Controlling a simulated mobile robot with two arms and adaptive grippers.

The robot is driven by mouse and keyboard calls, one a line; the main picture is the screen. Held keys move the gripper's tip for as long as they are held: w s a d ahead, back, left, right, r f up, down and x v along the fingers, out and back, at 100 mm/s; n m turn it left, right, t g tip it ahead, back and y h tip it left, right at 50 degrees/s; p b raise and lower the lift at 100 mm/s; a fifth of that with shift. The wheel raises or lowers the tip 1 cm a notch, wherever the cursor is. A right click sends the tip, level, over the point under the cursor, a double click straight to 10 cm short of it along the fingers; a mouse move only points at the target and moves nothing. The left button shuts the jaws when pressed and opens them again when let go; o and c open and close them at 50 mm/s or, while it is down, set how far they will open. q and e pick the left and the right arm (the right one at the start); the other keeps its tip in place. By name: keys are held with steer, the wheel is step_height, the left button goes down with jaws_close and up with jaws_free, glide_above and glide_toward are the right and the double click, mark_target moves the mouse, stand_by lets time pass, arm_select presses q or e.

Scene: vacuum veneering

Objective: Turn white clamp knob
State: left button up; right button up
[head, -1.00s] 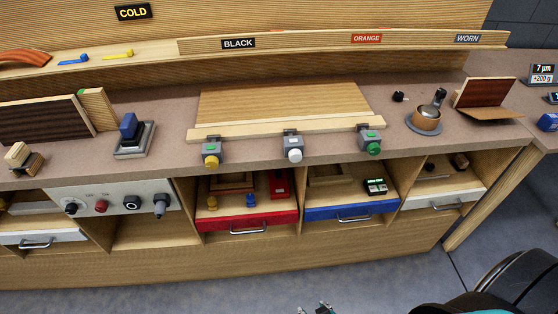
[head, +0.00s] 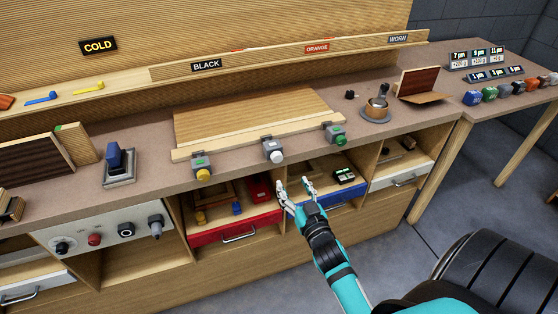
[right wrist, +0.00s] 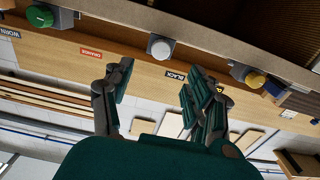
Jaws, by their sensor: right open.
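The white clamp knob (head: 276,156) sits on the middle grey clamp (head: 272,146) at the bench's front edge. It also shows in the right wrist view (right wrist: 160,49), ahead of the fingers and apart from them. A yellow knob (head: 203,175) is on the clamp to the left, and a green knob (head: 340,140) on the clamp to the right. My right gripper (head: 294,188) is open and empty, below and slightly right of the white knob, in front of the drawers. In the right wrist view its fingers (right wrist: 155,90) are spread. My left gripper is out of view.
A wooden panel with a light batten (head: 245,141) lies under the clamps. Below are open compartments with a red drawer (head: 234,231) and a blue drawer (head: 331,201). A blue-handled block (head: 115,158) and a copper pot (head: 376,109) stand on the bench.

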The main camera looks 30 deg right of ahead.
mark_target(278, 160)
steer(key=p+x, duration=0.1)
steer(key=x, duration=1)
steer(key=shift+a, duration=0.2)
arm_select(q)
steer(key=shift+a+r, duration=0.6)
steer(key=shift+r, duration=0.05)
arm_select(e)
steer(key=c, duration=1.1)
steer(key=shift+m+p, duration=0.45)
steer(key=shift+m, duration=0.35)
steer(key=shift+c, duration=0.3)
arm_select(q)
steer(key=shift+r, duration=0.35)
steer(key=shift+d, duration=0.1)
arm_select(e)
steer(key=o, duration=1.2)
steer(key=shift+c, duration=0.2)
